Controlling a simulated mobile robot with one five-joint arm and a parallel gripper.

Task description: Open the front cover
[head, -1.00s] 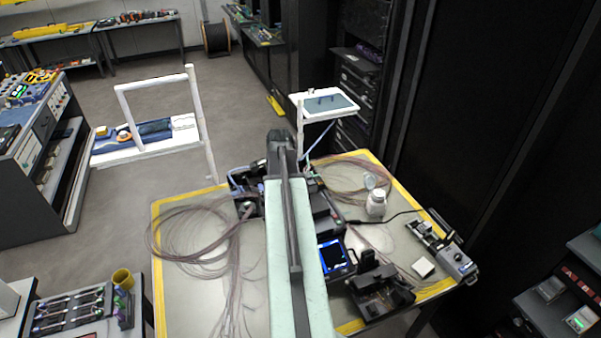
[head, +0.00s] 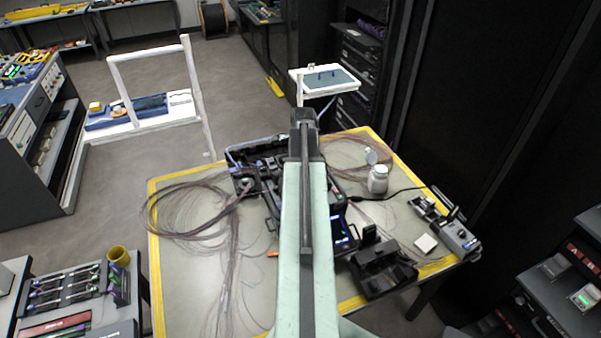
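A black device with a lit blue screen (head: 343,236) stands on the worktable, partly hidden behind my arm. Black parts and hardware (head: 262,172) show to the left of my arm, at the table's far middle. My arm stretches over them, and I cannot make out a front cover or tell whether one is open or shut. My gripper does not show; it may be hidden behind my own arm.
The worktable (head: 170,290) has a yellow edge. Loose fibre coils (head: 180,212) lie at left. A white bottle (head: 378,180), a black unit (head: 382,268), a small white block (head: 426,243) and a grey device (head: 458,238) stand at right. Dark racks (head: 490,120) rise behind.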

